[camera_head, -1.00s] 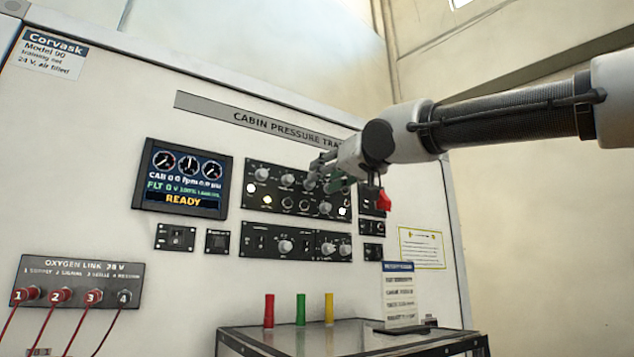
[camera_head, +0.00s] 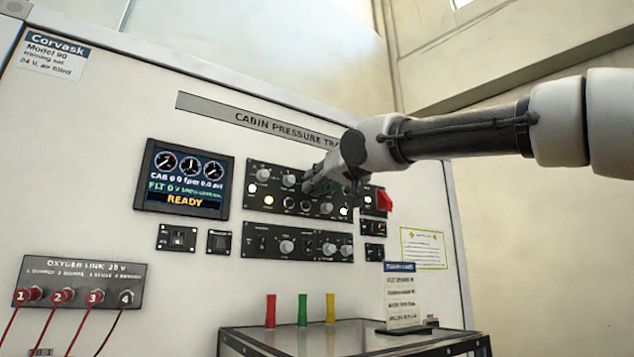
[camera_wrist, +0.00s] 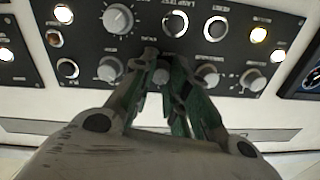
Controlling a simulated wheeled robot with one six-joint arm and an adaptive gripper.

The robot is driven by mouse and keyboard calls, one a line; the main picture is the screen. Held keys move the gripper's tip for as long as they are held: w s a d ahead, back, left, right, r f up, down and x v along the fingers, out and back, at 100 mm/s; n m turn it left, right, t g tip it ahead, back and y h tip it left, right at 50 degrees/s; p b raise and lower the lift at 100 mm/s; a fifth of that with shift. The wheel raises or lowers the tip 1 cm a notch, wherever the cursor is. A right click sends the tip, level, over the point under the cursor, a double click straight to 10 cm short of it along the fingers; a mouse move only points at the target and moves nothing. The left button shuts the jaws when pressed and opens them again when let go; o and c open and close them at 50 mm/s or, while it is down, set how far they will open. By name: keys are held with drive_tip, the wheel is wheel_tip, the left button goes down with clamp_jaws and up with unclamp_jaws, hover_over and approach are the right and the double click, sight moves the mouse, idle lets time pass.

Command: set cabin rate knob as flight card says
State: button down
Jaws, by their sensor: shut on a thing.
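My gripper (camera_head: 312,184) is at the upper black panel (camera_head: 275,191) of the cabin pressure trainer. In the wrist view, where the panel appears upside down, its fingers (camera_wrist: 163,62) are closed around a small grey knob (camera_wrist: 163,76). This is the third knob from the left in the panel's upper row in the head view. Its label is hidden or unreadable, so I cannot confirm that it is the cabin rate knob. A white card (camera_head: 401,293) with a blue header stands on the table; its text is too small to read.
Neighbouring knobs (camera_wrist: 207,76) sit close beside my fingers, with a larger knob (camera_wrist: 118,18) nearby. The display (camera_head: 185,180) reads READY. A red switch cover (camera_head: 384,201) is right of my gripper. Red, green and yellow pegs (camera_head: 302,309) stand at the glass-topped table (camera_head: 270,340).

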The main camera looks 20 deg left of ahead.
drive_tip(key=shift+n, duration=0.3)
drive_tip(key=shift+r+n, duration=0.1)
drive_tip(key=shift+n, duration=4)
drive_tip(key=c, duration=1.4)
unclamp_jaws()
drive_tip(key=shift+o, duration=0.2)
drive_tip(key=v, duration=1.2)
drive_tip(key=shift+r, duration=0.15)
